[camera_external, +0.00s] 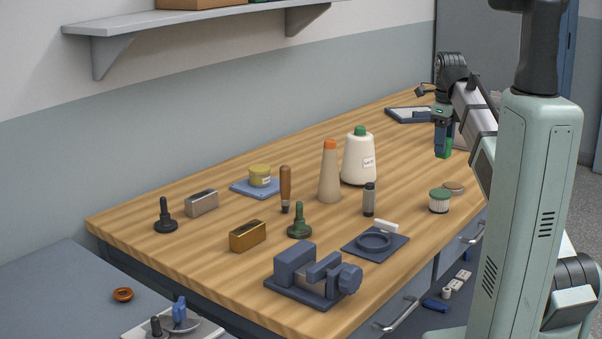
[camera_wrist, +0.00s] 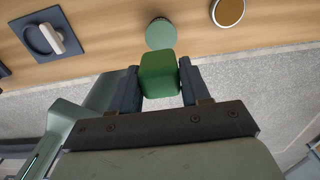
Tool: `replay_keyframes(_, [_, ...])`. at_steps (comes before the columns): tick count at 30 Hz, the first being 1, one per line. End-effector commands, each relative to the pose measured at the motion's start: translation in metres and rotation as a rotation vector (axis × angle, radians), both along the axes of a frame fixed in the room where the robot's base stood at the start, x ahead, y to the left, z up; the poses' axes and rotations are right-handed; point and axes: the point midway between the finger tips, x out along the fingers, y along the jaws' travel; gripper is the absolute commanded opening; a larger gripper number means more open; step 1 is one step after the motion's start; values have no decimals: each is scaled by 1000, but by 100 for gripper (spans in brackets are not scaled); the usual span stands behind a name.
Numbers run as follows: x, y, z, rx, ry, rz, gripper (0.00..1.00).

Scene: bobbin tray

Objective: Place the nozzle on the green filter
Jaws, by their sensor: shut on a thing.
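The green filter (camera_external: 439,203), a short white ribbed cylinder with a green top, stands upright at the table's right side. Its round green top (camera_wrist: 160,33) also shows in the wrist view, just beyond the held piece. My gripper (camera_external: 443,142) is above the table, higher than the filter in the external view. Its two dark fingers (camera_wrist: 160,84) are shut on a green rounded block-like piece (camera_wrist: 159,73). This piece (camera_external: 446,151) shows only partly in the external view. It is apart from the filter; I cannot tell for sure that it is the nozzle.
A brown-topped disc (camera_external: 454,186) lies close to the filter, to its right. A dark square plate (camera_external: 390,248) with a ring and a white piece lies nearer. A dark grey-capped bottle (camera_external: 369,200), cones and a vise (camera_external: 303,278) stand left. The table edge is close.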

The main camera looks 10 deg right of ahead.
Motion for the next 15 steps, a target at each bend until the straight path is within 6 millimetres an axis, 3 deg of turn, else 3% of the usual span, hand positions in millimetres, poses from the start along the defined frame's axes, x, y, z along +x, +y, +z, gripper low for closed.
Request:
replay_keyframes(5, [-1, -3, -11, 0, 3, -6, 16])
replay_keyframes(15, [-1, -3, -58, -1, 5, -5, 16])
